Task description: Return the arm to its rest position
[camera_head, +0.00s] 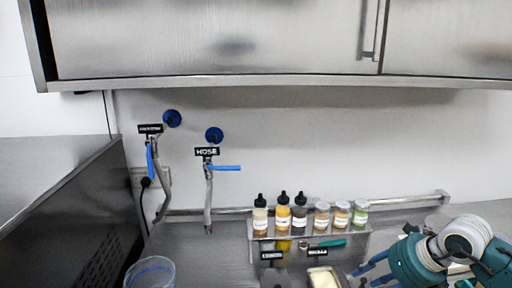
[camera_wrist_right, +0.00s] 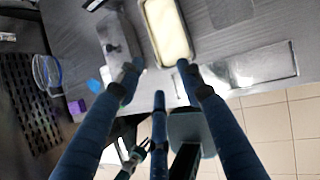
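My right arm (camera_head: 440,255) enters the head view at the lower right, over the counter, with its teal and white wrist showing. The blue fingers of my right gripper (camera_head: 372,270) point left, cut by the bottom edge. In the right wrist view, my right gripper (camera_wrist_right: 159,70) has its fingers spread, with nothing between them. The fingertips overlap the near ends of the two pans in that picture; I cannot tell how far above them they are. My left gripper is not in the head view. A small dark fingered part low in the right wrist view may be it, but is unclear.
A cream-filled pan (camera_wrist_right: 165,30) and a grey pan (camera_wrist_right: 118,38) sit in the counter. A rack (camera_head: 310,235) of several bottles and jars stands behind. A clear container (camera_head: 150,272) is at left. Steel cabinets (camera_head: 220,40) hang above. Tiled floor (camera_wrist_right: 285,125) is open at right.

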